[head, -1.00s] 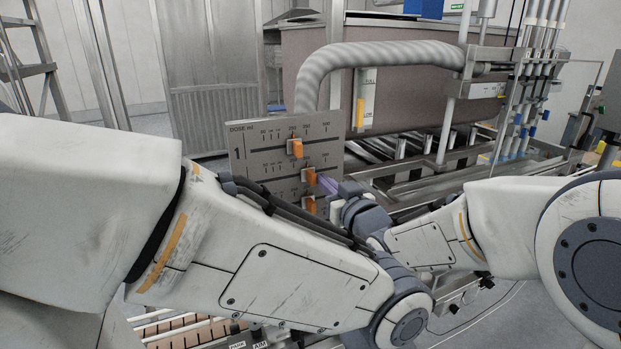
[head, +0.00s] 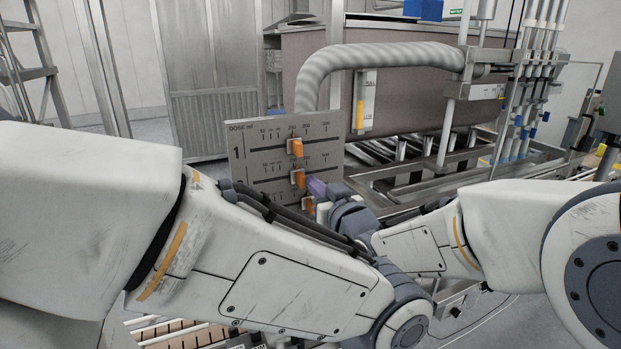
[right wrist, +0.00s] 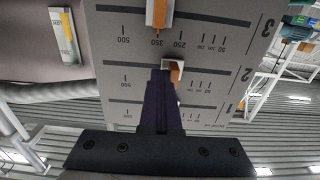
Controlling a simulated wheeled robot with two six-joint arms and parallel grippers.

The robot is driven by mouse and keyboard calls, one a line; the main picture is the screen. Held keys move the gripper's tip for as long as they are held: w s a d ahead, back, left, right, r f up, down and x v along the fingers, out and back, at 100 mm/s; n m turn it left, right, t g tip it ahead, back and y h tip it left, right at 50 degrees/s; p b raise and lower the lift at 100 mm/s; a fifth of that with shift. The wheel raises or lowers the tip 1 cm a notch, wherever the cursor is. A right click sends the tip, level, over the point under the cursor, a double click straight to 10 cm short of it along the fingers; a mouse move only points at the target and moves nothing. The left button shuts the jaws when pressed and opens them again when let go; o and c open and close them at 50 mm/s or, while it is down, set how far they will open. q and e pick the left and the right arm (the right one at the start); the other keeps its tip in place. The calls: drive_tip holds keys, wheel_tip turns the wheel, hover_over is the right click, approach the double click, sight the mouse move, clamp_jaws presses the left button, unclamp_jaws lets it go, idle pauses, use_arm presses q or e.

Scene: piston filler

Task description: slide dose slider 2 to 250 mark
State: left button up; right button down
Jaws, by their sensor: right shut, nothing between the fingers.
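Dose slider 2 (head: 298,179) is the orange knob in the middle row of the grey dose panel (head: 236,175). It stands close to the 250 mark, nearly under slider 1's knob (head: 297,147). The right wrist view shows the panel upside down, with slider 2 (right wrist: 176,70) in the row marked 2. My right gripper (head: 317,187) is shut and empty, on the 350 side of slider 2. In the right wrist view its dark fingers (right wrist: 160,76) overlap the knob's edge and hide part of the scale; contact seems likely. My left gripper is out of view.
Slider 3's knob (right wrist: 158,12) sits near 350 in its row. A thick ribbed hose (head: 385,55) curves above the panel. A steel hopper (head: 400,90) and filling pipes (head: 530,80) stand behind. My left arm crosses the front of the panel's lower area.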

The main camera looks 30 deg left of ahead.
drive_tip(key=shift+s+a, duration=0.1)
drive_tip(key=shift+s, duration=0.05)
drive_tip(key=shift+w+d+b, duration=0.3)
drive_tip(key=shift+w+d, duration=0.25)
drive_tip(key=shift+w, duration=0.05)
drive_tip(key=b+v, duration=0.3)
drive_tip(key=v, duration=0.5)
idle(0.5)
